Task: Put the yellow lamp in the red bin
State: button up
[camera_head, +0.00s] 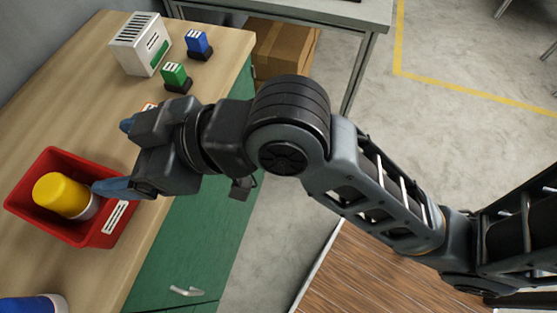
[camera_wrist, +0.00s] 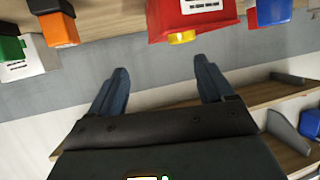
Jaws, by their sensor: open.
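The yellow lamp (camera_head: 58,193), a yellow cap with a pale base, lies tilted on its side inside the red bin (camera_head: 78,233) at the left in the head view. My gripper (camera_head: 108,157) is beside the bin's right side, its fingers apart with nothing between them. One finger overlaps the bin's right rim in the head view; I cannot tell if it touches. In the wrist view the open fingers of my gripper (camera_wrist: 162,75) point toward a grey wall. There the red bin (camera_wrist: 200,25) is at the top, and a bit of the yellow lamp (camera_wrist: 182,37) shows at its edge.
A blue lamp (camera_head: 30,304) stands at the table's near left. A white slotted box (camera_head: 140,43), a green block (camera_head: 175,77) and a blue block (camera_head: 199,44) stand at the back. An orange item (camera_wrist: 60,30) is partly hidden by my gripper in the head view. The wooden tabletop (camera_head: 70,95) is clear between.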

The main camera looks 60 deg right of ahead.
jog(key=s+d+f+m+t+h, duration=0.1)
jog(key=s+d+f+m+h, duration=0.1)
jog(key=s+d+f, duration=0.45)
jog(key=s+d+m+t+h, duration=0.1)
jog(key=s+d+h, duration=0.1)
jog(key=s, duration=0.8)
jog(key=s+d+m+t+h, duration=0.1)
jog(key=s+d, duration=0.4)
jog(key=s, duration=0.5)
jog(key=shift+d+m+h, duration=0.3)
jog(key=shift+m+h, duration=0.5)
